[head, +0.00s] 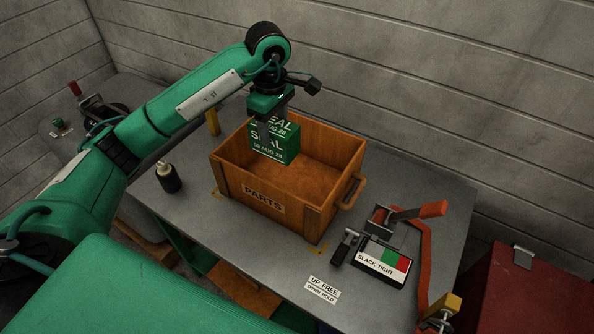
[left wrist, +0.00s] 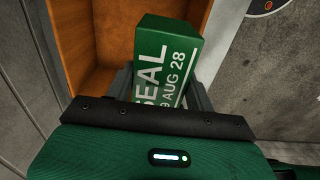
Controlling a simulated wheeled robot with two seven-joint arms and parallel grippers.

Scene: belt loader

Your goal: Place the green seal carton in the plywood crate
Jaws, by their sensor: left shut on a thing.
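The green seal carton (head: 274,144) has white lettering reading SEAL and a date. My left gripper (head: 270,112) is shut on it from above and holds it upright over the plywood crate (head: 232,180), near its back left part. The carton's lower part is within the crate's outline; I cannot tell whether it touches the floor. In the left wrist view the carton (left wrist: 167,62) stands between the fingers of the gripper (left wrist: 160,88), with the crate's wooden inside (left wrist: 85,40) behind it. The crate is labelled PARTS and looks otherwise empty. My right gripper is not in view.
The crate stands on a grey table (head: 400,175). A dark bottle (head: 168,179) is left of it. A tensioner with an orange handle (head: 420,211) and a SLACK TIGHT plate (head: 383,259) are at right. A red box (head: 525,280) stands beyond the table's right edge.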

